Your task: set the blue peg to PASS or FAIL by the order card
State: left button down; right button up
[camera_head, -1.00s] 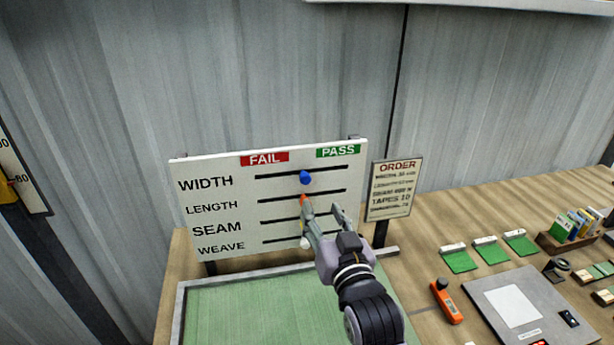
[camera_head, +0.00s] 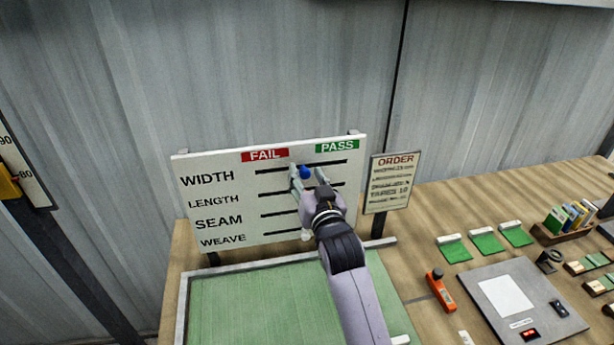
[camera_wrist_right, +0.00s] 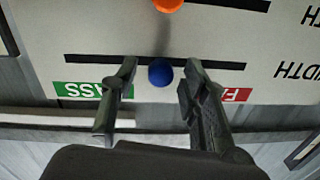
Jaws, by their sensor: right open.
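The blue peg (camera_head: 305,172) sits in the WIDTH slot of the white board (camera_head: 240,215), near the middle of the slot, between the red FAIL label (camera_head: 265,155) and the green PASS label (camera_head: 337,146). My right gripper (camera_head: 309,178) is open at the peg, with one finger on each side. In the right wrist view the blue peg (camera_wrist_right: 160,72) lies between the open fingertips, with a gap on each side. The order card (camera_head: 391,182) stands right of the board; its small lines are too blurred to read surely. My left gripper is out of view.
An orange peg (camera_wrist_right: 168,5) is in the slot below, close to the gripper. A green mat (camera_head: 290,300) lies before the board. An orange tool (camera_head: 440,290), green pads (camera_head: 486,241) and a grey panel (camera_head: 522,300) are to the right.

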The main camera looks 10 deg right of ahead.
grip_shut()
dwell(0.3)
dwell(0.4)
